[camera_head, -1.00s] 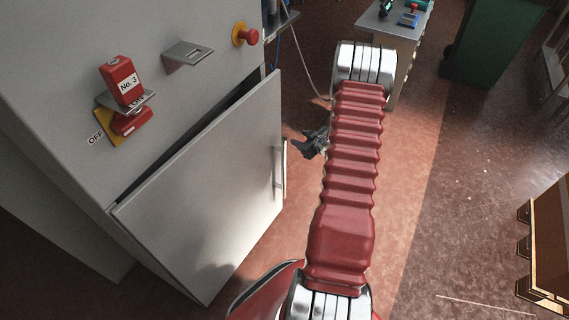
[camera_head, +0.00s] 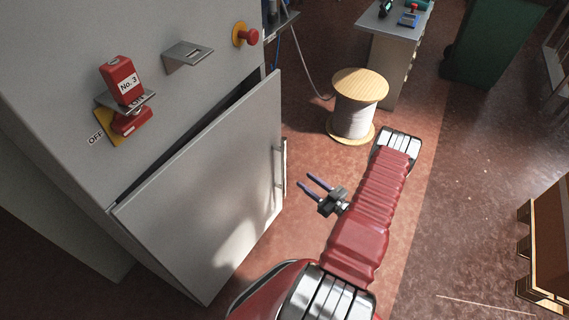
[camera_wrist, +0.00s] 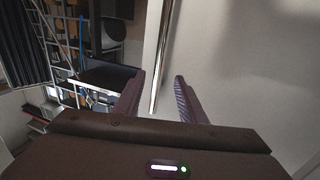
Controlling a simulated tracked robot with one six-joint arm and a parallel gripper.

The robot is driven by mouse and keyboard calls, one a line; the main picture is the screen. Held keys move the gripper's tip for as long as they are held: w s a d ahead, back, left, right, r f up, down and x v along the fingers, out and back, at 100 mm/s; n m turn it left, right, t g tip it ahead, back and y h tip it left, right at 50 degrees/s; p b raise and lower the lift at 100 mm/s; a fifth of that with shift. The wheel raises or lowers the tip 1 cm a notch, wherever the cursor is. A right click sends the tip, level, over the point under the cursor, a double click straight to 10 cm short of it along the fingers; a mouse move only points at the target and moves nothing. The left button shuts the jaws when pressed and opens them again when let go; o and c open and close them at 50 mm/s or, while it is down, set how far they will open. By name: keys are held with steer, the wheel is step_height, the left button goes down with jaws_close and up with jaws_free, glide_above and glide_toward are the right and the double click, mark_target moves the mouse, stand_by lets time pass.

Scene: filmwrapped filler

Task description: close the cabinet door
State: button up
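The grey cabinet door (camera_head: 205,200) stands ajar, with a dark gap along its top edge. Its upright bar handle (camera_head: 278,172) is at the right edge of the door's outer face. My gripper (camera_head: 306,181) is open and empty, to the right of the handle and pointing towards the door. In the wrist view the door face (camera_wrist: 255,75) fills the right side. The handle (camera_wrist: 162,50) lies ahead, lined up between my open fingers (camera_wrist: 160,77). I cannot tell how far off it is; no grip shows.
Above the door the cabinet body (camera_head: 215,25) carries a red No. 3 switch (camera_head: 121,82), a metal bracket (camera_head: 188,54) and a red button (camera_head: 248,36). A cable spool (camera_head: 354,105) stands on the floor behind my arm. The floor to the right is clear, before wooden pallets (camera_head: 550,245).

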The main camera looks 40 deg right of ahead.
mark_target(283, 164)
steer(key=shift+w, duration=0.1)
steer(key=w, duration=0.9)
steer(key=w+a, duration=0.1)
steer(key=w, duration=0.3)
steer(key=shift+w, duration=0.35)
steer(key=shift+c, duration=0.2)
jaws_close()
stand_by(0.3)
